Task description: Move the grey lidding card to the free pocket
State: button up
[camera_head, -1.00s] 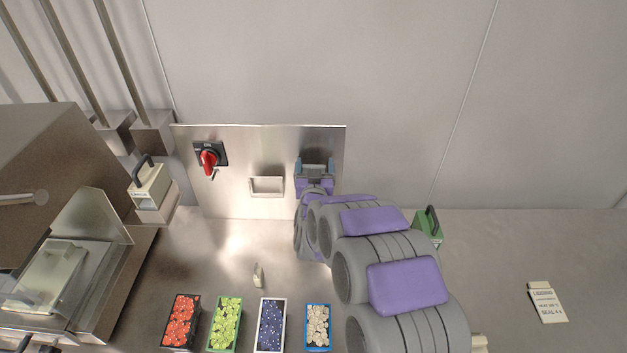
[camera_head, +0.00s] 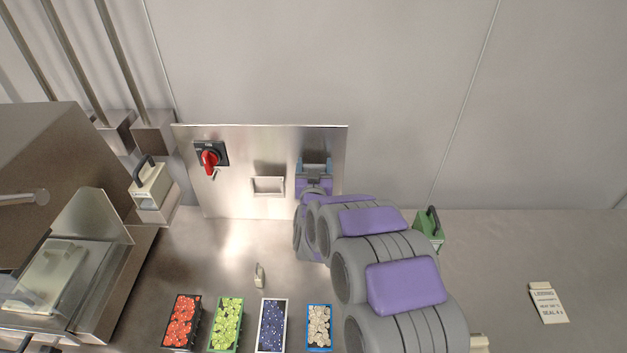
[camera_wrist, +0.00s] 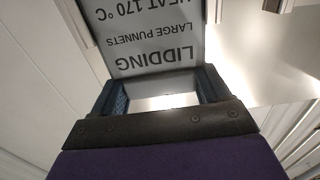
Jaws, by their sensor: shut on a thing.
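The grey lidding card (camera_wrist: 155,35) fills the top middle of the wrist view, with upside-down print reading LIDDING, LARGE PUNNETS and HEAT 170 °C. My gripper (camera_wrist: 162,84) is shut on its near edge, one finger at each side. In the head view my gripper (camera_head: 315,166) is in front of the right part of the steel panel (camera_head: 235,150); the card is hard to tell from the panel there. An empty-looking pocket (camera_head: 268,186) is on the panel, left of my gripper. Whether another pocket lies behind my gripper is hidden.
A red rotary switch (camera_head: 209,159) is on the panel's left. Several filled punnets, including a blue-fruit one (camera_head: 271,325), line the counter's front. A white card (camera_head: 547,302) lies at right. A green handled block (camera_head: 429,228) stands beside my arm. A sealing machine (camera_head: 55,280) is at left.

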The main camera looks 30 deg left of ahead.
aim_at(315, 130)
jog(key=c, duration=0.5)
jog(key=shift+r+p, duration=0.8)
jog(key=shift+r, duration=0.75)
jog(key=shift+c, duration=0.3)
jog(key=shift+r+p, duration=1.5)
jog(key=shift+r, duration=1.7)
